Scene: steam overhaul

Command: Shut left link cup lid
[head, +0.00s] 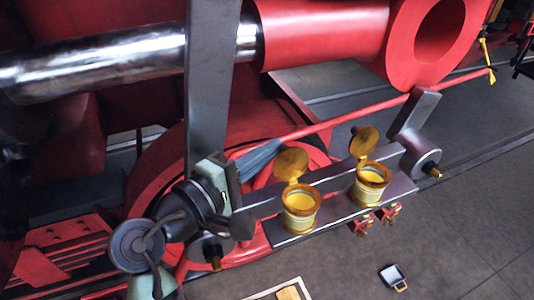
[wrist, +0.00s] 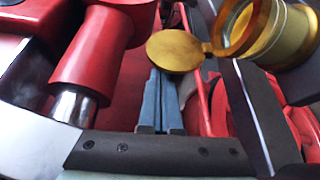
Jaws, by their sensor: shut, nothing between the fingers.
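The left link cup (head: 300,212) is a cream and brass pot with yellow contents, standing on a grey link bar. Its round brass lid (head: 291,163) stands open, tilted up at the cup's back edge. In the wrist view the lid (wrist: 178,51) is at the top middle, hinged to a cup (wrist: 283,35) at the upper right. My gripper (head: 277,147) is shut and empty, its blue-grey fingers behind and left of the lid. In the wrist view the fingertips (wrist: 160,73) end at the lid's lower edge; I cannot tell whether they touch it.
A second cup (head: 369,187) with an open lid (head: 363,141) stands to the right on the link bar (head: 335,208). A red rod (head: 350,115) runs behind the lids, and a grey upright bar (head: 211,80) rises left of my fingers. Open floor (head: 450,240) lies to the right.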

